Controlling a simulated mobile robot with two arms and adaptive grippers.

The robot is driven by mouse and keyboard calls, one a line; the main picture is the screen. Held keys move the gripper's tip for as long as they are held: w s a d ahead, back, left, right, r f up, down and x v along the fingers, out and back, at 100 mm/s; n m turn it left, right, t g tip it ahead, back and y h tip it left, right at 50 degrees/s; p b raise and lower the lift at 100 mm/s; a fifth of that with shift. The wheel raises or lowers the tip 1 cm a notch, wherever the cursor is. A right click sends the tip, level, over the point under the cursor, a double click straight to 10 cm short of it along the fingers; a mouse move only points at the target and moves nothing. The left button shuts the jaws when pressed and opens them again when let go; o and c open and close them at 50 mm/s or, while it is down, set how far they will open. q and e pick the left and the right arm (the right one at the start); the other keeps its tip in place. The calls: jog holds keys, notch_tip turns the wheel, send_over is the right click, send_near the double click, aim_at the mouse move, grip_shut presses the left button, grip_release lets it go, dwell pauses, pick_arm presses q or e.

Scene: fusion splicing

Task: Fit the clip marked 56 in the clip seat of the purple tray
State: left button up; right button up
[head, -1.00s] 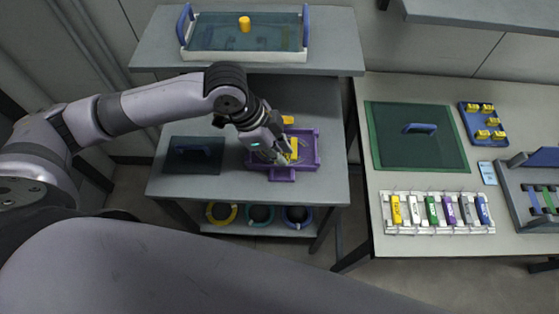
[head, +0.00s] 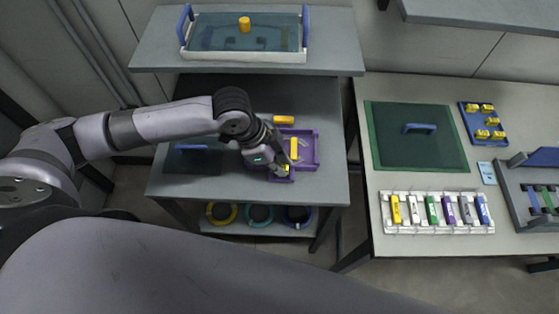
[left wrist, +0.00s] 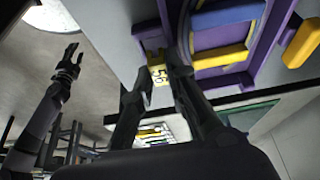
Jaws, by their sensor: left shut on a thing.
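The purple tray (head: 317,150) lies on the grey table, with its small seat part (head: 283,179) at the front edge; it also shows at the top of the left wrist view (left wrist: 262,62). My left gripper (head: 286,172) is over that front part, pointing down. It is shut on the yellow clip marked 56 (left wrist: 158,75), which sits between its fingertips (left wrist: 157,82), at or just above the seat. Whether the clip touches the seat cannot be told. My right gripper (left wrist: 71,56) shows in the left wrist view, fingers apart and empty.
A yellow bar (head: 294,145) lies in the tray and another yellow piece (head: 284,120) behind it. A dark panel with a handle (head: 180,160) is to the left. The right table holds a green mat (head: 417,150), a rack of coloured pieces (head: 440,225) and a blue tray (head: 470,120).

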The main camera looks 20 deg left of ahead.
pick_arm(q)
jog(key=shift+s+f, duration=0.1)
jog(key=shift+f, duration=0.1)
jog(key=o, duration=0.7)
jog(key=shift+f, duration=0.15)
jog(key=shift+o, duration=0.2)
pick_arm(e)
jog(key=shift+s+a, duration=0.1)
jog(key=shift+a, duration=0.2)
pick_arm(q)
jog(key=shift+r, duration=0.2)
jog(key=v, duration=1.3)
jog(key=shift+d, duration=0.25)
pick_arm(e)
jog(key=shift+d+f, duration=0.1)
jog(key=shift+d, duration=0.15)
